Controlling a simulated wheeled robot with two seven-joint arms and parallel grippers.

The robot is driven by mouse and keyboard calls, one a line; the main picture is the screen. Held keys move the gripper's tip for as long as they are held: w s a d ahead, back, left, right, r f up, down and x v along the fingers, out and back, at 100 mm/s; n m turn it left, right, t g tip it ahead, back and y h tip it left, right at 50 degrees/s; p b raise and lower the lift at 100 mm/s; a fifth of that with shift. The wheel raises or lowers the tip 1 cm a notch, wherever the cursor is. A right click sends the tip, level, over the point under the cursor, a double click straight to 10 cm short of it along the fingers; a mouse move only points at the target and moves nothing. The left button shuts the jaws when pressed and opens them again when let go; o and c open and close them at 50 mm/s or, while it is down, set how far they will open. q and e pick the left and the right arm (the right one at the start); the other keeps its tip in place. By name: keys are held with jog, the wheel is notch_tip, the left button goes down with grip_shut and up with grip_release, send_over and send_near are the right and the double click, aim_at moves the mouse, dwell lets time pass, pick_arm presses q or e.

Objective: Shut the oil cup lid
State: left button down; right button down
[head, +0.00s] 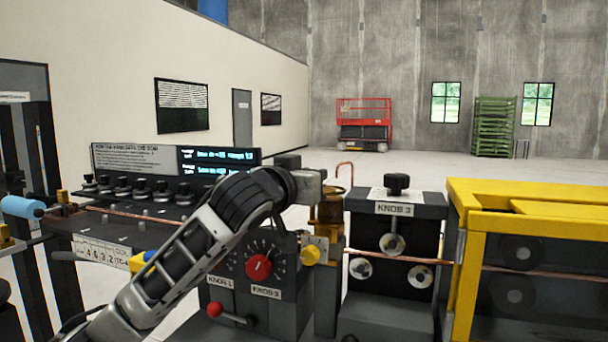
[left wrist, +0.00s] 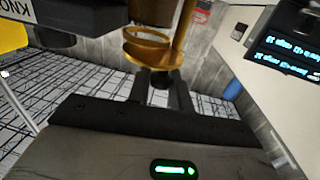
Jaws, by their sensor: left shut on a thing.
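The brass oil cup (head: 330,208) stands between the dial box and the KNOB 3 block in the head view. In the left wrist view, its brass body and ring-like rim (left wrist: 146,46) show at top centre. My left gripper (head: 312,184) reaches the cup from the left, and its jaw partly covers the cup's top. In the left wrist view, my left gripper (left wrist: 160,88) is shut on a small dark part at the brass piece, which looks like the lid (left wrist: 160,78). The lid's exact angle is hard to tell. My right gripper is not in view.
The KNOB 3 block (head: 428,210) stands close to the right of the cup. A yellow frame (head: 460,255) is further right. A dial box with a red knob (head: 259,267) is below my left arm. A thin copper loop (head: 346,166) rises behind the cup.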

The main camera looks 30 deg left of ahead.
aim_at(328, 187)
pick_arm(q)
jog(key=n+y, duration=0.1)
jog(key=y, duration=0.1)
jog(key=d+n+g+y, duration=0.1)
jog(key=w+n+y, duration=0.1)
jog(key=y, duration=0.1)
jog(key=shift+d+n+g+y, duration=0.25)
jog(key=shift+n+g+y, duration=0.05)
jog(key=shift+n, duration=0.1)
jog(key=n+y, duration=0.1)
jog(key=g+y, duration=0.1)
jog(key=n+g+y, duration=0.1)
jog(key=shift+w+d+f+n+y, duration=0.1)
jog(key=shift+w+d+n+y, duration=0.2)
jog(key=n+g+y, duration=0.1)
jog(key=w+n+g+y+b, duration=0.1)
jog(key=g+y, duration=0.1)
jog(key=shift+d+n, duration=0.15)
jog(key=shift+n, duration=0.15)
jog(key=shift+w+n+g+y, duration=0.1)
jog(key=shift+n+g+y, duration=0.45)
jog(key=shift+g, duration=0.25)
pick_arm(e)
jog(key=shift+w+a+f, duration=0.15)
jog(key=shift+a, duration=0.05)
pick_arm(q)
jog(key=shift+n+g, duration=0.25)
jog(key=shift+g, duration=0.05)
